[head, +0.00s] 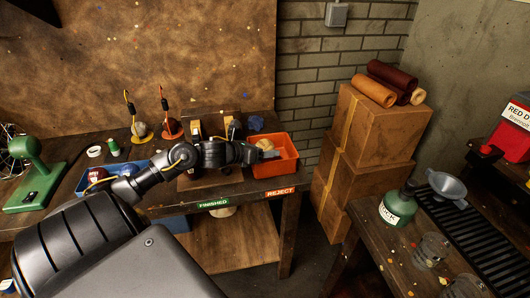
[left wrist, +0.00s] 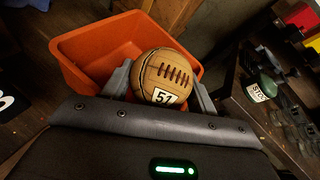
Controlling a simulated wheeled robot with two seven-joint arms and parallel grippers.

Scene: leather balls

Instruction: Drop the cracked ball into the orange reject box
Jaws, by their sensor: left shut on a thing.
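The orange reject box (head: 288,163) stands at the right end of the workbench, above the red REJECT label (head: 281,192). My left gripper (head: 267,154) is at the box opening. In the left wrist view my left gripper (left wrist: 163,88) is shut on a tan leather ball (left wrist: 168,72) with dark lacing and a white patch reading 51. A dark line, like a crack, runs down the ball's left side. The orange box (left wrist: 85,48) shows behind and below the ball. My right gripper is not in view.
A green FINISHED label (head: 213,203) marks the bench edge. Stacked cardboard boxes (head: 375,130) stand right of the bench. A second table (head: 370,240) is at the right.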

